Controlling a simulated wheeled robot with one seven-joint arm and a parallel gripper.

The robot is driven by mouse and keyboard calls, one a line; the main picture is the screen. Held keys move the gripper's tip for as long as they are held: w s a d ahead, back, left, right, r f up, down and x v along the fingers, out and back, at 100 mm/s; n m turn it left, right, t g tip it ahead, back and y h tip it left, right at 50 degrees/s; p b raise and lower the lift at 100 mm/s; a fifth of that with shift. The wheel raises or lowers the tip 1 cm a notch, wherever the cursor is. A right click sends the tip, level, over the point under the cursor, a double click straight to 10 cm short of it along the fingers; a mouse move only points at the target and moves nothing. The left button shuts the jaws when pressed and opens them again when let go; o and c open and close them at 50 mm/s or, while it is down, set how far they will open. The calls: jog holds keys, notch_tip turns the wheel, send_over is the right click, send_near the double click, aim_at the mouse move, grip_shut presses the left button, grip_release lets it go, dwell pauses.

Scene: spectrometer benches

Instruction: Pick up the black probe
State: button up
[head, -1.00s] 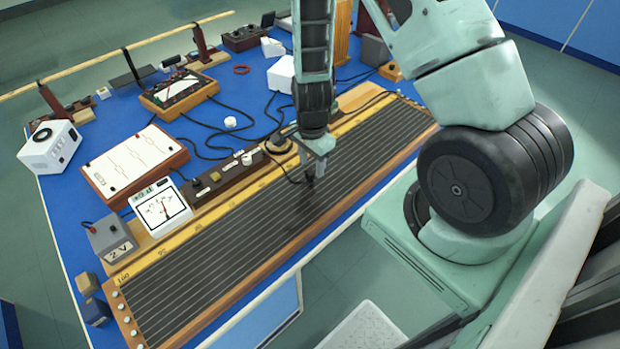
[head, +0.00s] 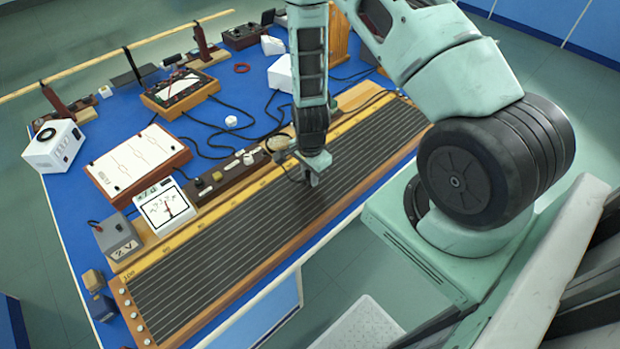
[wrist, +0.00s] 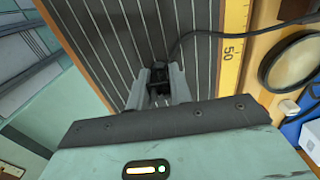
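The black probe (wrist: 157,72) is between the two grey fingers of my gripper (wrist: 159,77) in the wrist view. A black cable runs from it to the upper right. The fingers are close on both sides of the probe and look shut on it. In the head view my gripper (head: 313,178) is low over the dark, wire-striped board (head: 220,255), right of its middle. The probe is mostly hidden there by the fingers. I cannot tell whether its tip touches the board.
A yellow scale (wrist: 232,45) and a round lens-like disc (wrist: 288,58) lie right of the gripper in the wrist view. A white dial meter (head: 164,208), a grey battery box (head: 117,237) and a chart board (head: 135,160) stand behind the striped board. The board's left part is clear.

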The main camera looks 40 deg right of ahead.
grip_shut()
jog(key=shift+r, duration=0.1)
